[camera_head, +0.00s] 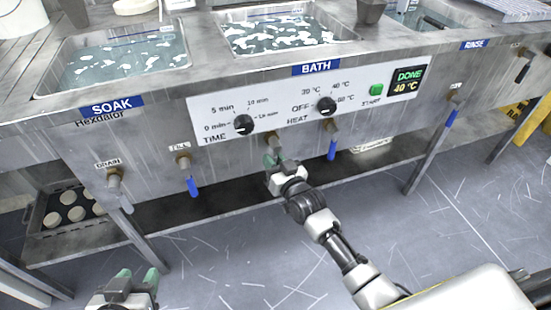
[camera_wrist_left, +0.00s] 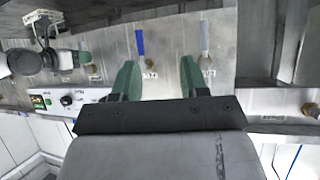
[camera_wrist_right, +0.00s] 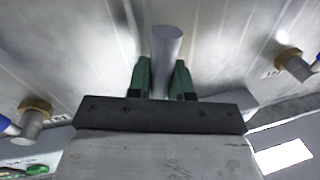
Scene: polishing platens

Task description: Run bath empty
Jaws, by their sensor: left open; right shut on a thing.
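The bath (camera_head: 315,69) is the middle basin, holding liquid with white foam. Its display (camera_head: 408,80) reads DONE and 40 °C. Below the panel, my right gripper (camera_head: 272,160) is shut on a grey valve lever (camera_wrist_right: 167,45) at the bath's front; its fingers (camera_wrist_right: 160,75) stand on either side of the lever. The gripper hides most of the valve in the head view. The bath's blue-handled tap (camera_head: 332,149) is to the right, its handle hanging down. My left gripper (camera_head: 137,275) is open and empty, low at the left; its spread fingers also show in the left wrist view (camera_wrist_left: 157,80).
The soak basin (camera_head: 112,106) is at the left, with a grey-handled drain (camera_head: 120,195) and a blue-handled tap (camera_head: 191,185) below. The rinse basin (camera_head: 474,44) is at the right. The time knob (camera_head: 243,124), heat knob (camera_head: 326,105) and green start button (camera_head: 376,90) are above my right gripper.

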